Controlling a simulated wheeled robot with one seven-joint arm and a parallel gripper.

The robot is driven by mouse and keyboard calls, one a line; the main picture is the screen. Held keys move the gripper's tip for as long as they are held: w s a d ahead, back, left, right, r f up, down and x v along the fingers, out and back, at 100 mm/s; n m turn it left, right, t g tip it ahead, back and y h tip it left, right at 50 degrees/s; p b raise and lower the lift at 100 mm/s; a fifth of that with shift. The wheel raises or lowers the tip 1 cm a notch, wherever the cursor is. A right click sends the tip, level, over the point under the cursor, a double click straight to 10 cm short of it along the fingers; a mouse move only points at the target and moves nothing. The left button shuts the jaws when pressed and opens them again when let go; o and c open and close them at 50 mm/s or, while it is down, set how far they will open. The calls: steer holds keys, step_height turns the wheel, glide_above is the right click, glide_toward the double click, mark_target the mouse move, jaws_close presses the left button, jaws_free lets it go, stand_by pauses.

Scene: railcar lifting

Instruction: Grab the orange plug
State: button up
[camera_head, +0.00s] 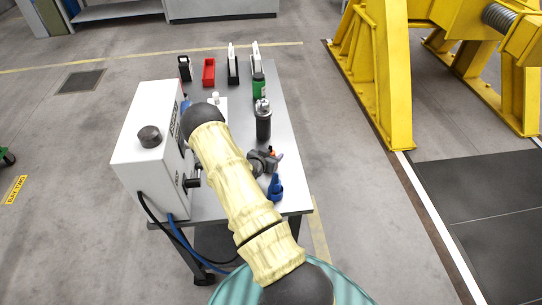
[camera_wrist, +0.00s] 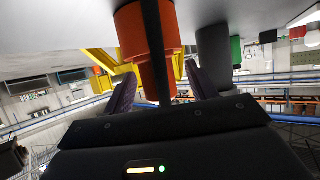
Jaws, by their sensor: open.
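The orange plug (camera_wrist: 132,35) is large in the wrist view, at top centre, hanging down from the grey surface at the top of that picture. A dark narrow bar crosses in front of it. My gripper (camera_wrist: 160,78) is open, with one purple finger on each side of the plug's lower end. I cannot tell whether the fingers touch it. In the head view a small orange spot (camera_head: 272,152) shows on a grey piece on the table, beside my arm. My arm hides part of the table there.
The metal table (camera_head: 292,190) holds a white box (camera_head: 150,135), a dark bottle (camera_head: 263,122), a green item (camera_head: 258,88), a blue item (camera_head: 275,187) and a red bin (camera_head: 208,72). A grey cylinder (camera_wrist: 213,45) stands right of the plug. A yellow frame (camera_head: 385,75) stands to the right.

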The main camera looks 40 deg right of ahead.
stand_by(0.4)
steer(key=c, duration=1.1)
steer(key=shift+c, duration=0.2)
step_height(320, 180, up, 10)
steer(key=b, duration=0.3)
